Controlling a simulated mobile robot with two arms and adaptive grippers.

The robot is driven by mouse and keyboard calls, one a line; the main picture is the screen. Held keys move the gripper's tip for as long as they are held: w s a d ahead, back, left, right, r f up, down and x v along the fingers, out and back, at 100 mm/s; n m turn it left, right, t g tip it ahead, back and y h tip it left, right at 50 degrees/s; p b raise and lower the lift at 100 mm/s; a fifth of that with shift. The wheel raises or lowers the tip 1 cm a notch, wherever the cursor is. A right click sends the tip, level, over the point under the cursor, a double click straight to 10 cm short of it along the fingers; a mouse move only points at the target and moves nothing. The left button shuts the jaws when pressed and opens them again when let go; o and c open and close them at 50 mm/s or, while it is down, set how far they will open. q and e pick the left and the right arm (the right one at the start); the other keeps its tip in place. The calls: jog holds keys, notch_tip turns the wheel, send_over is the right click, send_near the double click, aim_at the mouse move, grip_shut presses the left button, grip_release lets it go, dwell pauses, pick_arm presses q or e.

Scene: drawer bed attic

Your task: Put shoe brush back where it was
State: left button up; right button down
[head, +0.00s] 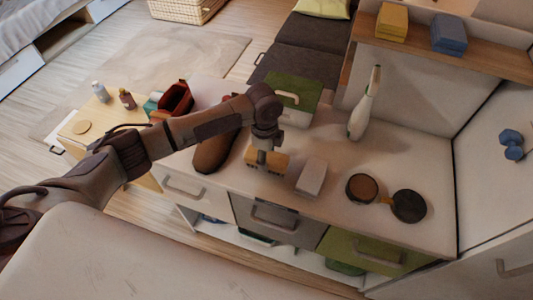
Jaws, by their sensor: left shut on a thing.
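The shoe brush (280,162) is a small tan wooden block over the light counter (330,215). My left gripper (265,158) comes down from above and is shut on the brush. I cannot tell whether the brush touches the counter or hangs just above it. A brown shoe (213,150) lies left of the brush. A small pale block (311,177) lies to its right. My right gripper is not in view.
An open round tin (362,189) and a dark round lid (409,206) lie to the right. A white bottle (361,118) and a green-lidded box (297,92) stand at the back. A red container (174,101) is left. Drawers (275,222) line the front.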

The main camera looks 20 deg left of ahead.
pick_arm(q)
jog(key=shift+f, duration=0.1)
jog(key=shift+f, duration=0.1)
jog(key=o, duration=1)
notch_tip(320, 180, up, 12)
jog(key=shift+a+r+b, duration=0.1)
jog(key=shift+a+b, duration=0.05)
jog(key=shift+b, duration=0.75)
